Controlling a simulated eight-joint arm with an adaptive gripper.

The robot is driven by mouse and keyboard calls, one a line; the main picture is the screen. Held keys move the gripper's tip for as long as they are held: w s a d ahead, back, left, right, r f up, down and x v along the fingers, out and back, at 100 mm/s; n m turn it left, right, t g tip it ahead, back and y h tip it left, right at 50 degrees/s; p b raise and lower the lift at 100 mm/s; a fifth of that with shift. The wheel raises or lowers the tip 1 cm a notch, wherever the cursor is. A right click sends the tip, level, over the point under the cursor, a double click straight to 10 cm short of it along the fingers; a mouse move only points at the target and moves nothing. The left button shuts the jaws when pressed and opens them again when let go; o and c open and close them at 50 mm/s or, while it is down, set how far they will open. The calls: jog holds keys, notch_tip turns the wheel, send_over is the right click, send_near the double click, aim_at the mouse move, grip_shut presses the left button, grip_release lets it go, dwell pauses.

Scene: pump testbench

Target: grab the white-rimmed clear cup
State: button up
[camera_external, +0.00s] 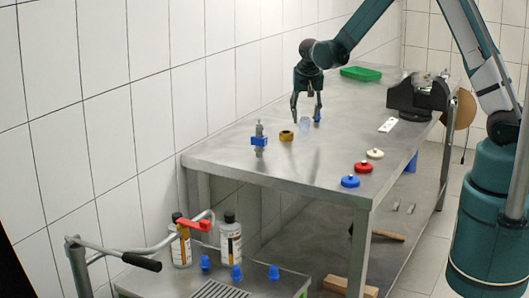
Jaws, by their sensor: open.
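A small clear, pale bluish cup (304,125) stands on the metal table, below and between the fingers of my gripper (307,119). My gripper points straight down and is open, with one finger to the left of the cup and the other to its right. The cup's rim is too small to make out clearly. A small blue item (317,120) shows by the right fingertip. I cannot tell whether the fingers touch the cup.
A yellow ring-shaped part (286,135) and a blue-and-grey valve (259,140) stand left of the cup. Blue (350,181), red (363,167) and cream (375,153) knobs line the right edge. A green tray (361,73) and a black device (417,95) are farther back.

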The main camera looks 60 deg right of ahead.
aim_at(305, 118)
jog(key=shift+x, duration=1.5)
jog(key=shift+c, duration=0.7)
jog(key=c, duration=0.8)
